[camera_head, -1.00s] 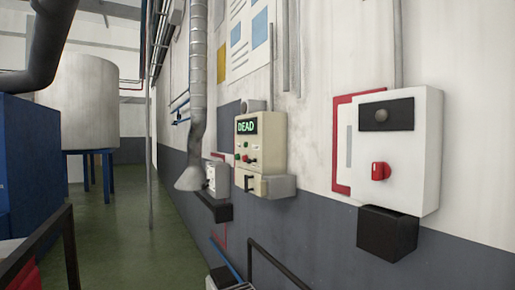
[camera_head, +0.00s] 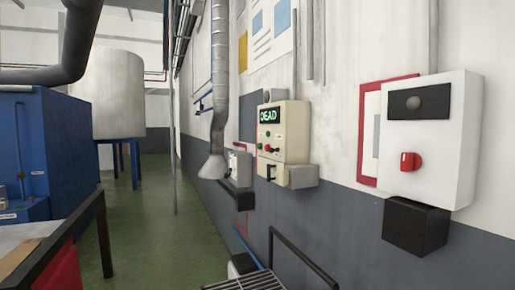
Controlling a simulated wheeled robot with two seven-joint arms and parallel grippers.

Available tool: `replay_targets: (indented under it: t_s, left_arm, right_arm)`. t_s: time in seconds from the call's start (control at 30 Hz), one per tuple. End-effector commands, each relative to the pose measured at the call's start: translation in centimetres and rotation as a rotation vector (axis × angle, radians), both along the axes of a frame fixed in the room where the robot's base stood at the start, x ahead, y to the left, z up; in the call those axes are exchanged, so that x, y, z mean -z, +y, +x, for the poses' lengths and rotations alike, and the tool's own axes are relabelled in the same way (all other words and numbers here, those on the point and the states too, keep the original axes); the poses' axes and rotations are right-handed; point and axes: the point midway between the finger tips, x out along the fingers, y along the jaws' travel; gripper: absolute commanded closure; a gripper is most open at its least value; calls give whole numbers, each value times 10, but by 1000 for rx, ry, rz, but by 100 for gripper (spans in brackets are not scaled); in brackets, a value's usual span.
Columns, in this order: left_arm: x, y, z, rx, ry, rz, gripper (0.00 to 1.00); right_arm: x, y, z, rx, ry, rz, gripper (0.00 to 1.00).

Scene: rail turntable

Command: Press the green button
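A cream control box (camera_head: 284,132) hangs on the wall right of the middle. Its small screen (camera_head: 269,115) reads "DEAD" in green. Small red and green buttons sit on its front; a green button (camera_head: 267,133) shows at the left of the panel, though it is too small to make out well. Neither of my grippers is in view.
A white box (camera_head: 431,140) with a red knob (camera_head: 410,161) hangs on the wall at right, a black box (camera_head: 415,226) below it. Dark railings (camera_head: 104,235) (camera_head: 303,259) stand in front. A blue cabinet (camera_head: 22,150) is at left. The green floor (camera_head: 160,215) between is clear.

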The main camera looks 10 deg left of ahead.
Motion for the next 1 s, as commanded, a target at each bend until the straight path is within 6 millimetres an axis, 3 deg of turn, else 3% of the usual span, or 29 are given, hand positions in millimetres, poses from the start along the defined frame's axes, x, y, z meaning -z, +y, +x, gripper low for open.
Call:
replay_targets:
  t_s: [0.03, 0.1, 1.0]
  left_arm:
    - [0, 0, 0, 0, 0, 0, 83]
    - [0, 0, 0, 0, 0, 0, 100]
    - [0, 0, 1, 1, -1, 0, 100]
  right_arm:
    - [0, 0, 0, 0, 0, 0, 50]
    - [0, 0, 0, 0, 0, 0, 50]
    - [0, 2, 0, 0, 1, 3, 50]
